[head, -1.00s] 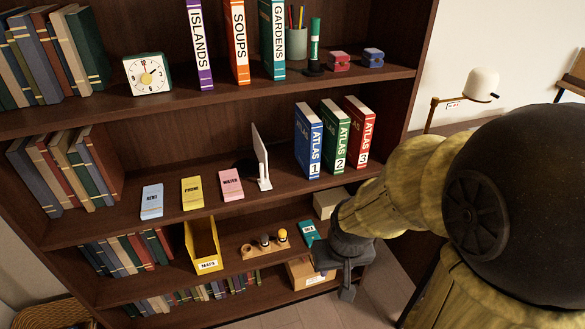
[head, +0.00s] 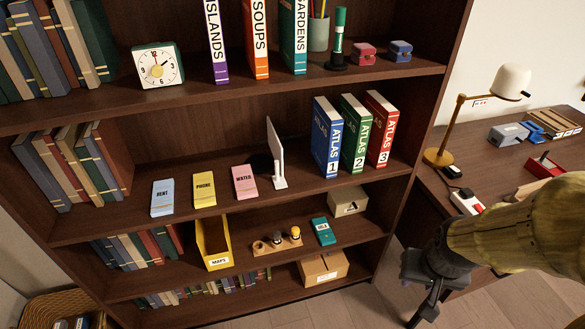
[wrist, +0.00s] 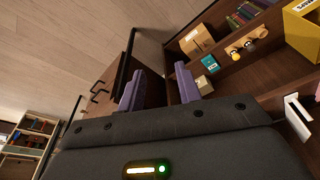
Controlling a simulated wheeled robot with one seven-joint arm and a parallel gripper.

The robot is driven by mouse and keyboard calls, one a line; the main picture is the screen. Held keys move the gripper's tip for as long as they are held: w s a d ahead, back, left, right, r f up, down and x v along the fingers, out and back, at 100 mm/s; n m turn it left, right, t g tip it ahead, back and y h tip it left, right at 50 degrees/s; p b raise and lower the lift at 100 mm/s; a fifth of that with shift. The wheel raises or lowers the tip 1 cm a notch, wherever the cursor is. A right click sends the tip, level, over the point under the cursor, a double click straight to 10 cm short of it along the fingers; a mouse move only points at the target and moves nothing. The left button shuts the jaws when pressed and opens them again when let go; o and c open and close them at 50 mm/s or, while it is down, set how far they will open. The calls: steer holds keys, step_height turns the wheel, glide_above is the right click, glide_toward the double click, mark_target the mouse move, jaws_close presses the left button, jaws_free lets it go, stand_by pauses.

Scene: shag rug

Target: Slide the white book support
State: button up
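The white book support (head: 276,155) stands upright on the middle shelf, between the pink WATER box and the blue ATLAS 1 book, with a gap before the books. In the wrist view a white upright piece at the right edge looks like the same support (wrist: 298,118). My gripper (head: 424,312) is low and to the right of the bookcase, well apart from the support. In the wrist view its two purple fingers (wrist: 158,90) are spread with nothing between them.
Three ATLAS books (head: 328,138) stand right of the support. Blue RENT (head: 163,198), yellow PHONE (head: 204,190) and pink WATER (head: 245,182) boxes lie to its left. A desk (head: 440,190) with a lamp (head: 447,125) stands right of the bookcase. A shelf above limits height.

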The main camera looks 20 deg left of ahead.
mark_target(277, 167)
stand_by(0.3)
steer(key=w+a+f+n+t+y+b, duration=0.3)
steer(key=w+a+t, duration=0.4)
steer(key=w+a, duration=0.8)
steer(key=s+a+t+y+b, duration=0.1)
steer(key=a+t, duration=0.2)
steer(key=a, duration=0.5)
steer(key=s+a+n+t+y+b, duration=0.1)
steer(key=a+t, duration=0.3)
steer(key=a, duration=0.5)
steer(key=shift+s+a+y+b, duration=0.3)
steer(key=shift+s+y, duration=0.3)
steer(key=shift+s, duration=0.2)
steer(key=x, duration=0.8)
steer(key=p+x, duration=0.1)
steer(key=x, duration=0.8)
steer(key=shift+w+r, duration=0.15)
steer(key=shift+w, duration=0.1)
steer(key=shift+c, duration=0.2)
